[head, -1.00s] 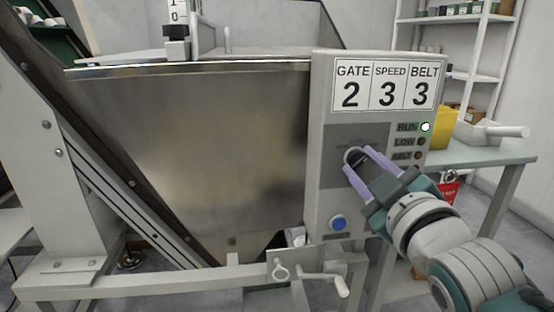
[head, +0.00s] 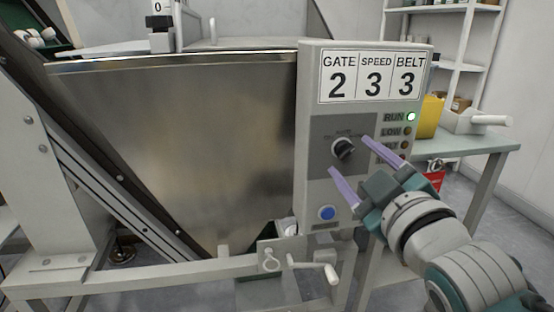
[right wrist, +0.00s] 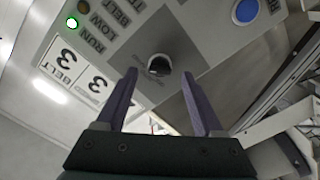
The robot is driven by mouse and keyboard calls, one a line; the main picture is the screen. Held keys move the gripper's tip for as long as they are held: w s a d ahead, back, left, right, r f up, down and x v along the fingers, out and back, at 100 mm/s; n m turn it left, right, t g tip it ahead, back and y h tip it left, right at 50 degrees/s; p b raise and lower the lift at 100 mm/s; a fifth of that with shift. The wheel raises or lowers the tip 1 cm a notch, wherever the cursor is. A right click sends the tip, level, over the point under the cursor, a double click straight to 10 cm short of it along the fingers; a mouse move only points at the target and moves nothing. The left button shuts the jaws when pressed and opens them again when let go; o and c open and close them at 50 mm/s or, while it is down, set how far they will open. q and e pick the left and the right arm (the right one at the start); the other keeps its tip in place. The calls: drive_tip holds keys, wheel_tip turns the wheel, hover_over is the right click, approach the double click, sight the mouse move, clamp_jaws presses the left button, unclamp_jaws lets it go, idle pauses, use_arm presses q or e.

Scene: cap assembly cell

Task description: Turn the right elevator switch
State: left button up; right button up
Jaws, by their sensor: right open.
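The switch is a black rotary knob (head: 343,148) on the dark grey patch of the control panel (head: 312,180). In the right wrist view the knob (right wrist: 159,64) sits ahead of the fingers, between their lines. My right gripper (head: 350,156) is open, with purple fingers spread wide apart. In the right wrist view my right gripper (right wrist: 161,85) also shows apart from the knob. My left gripper is not in view.
The panel reads GATE 2, SPEED 3, BELT 3. A green RUN lamp (head: 411,117) is lit. A blue button (head: 326,213) is below the knob. A steel hopper (head: 190,140) stands left, a crank handle (head: 318,269) below, and a bench (head: 470,143) right.

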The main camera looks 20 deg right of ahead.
drive_tip(key=p+v, duration=0.1)
drive_tip(key=v, duration=0.7)
drive_tip(key=shift+r, duration=0.1)
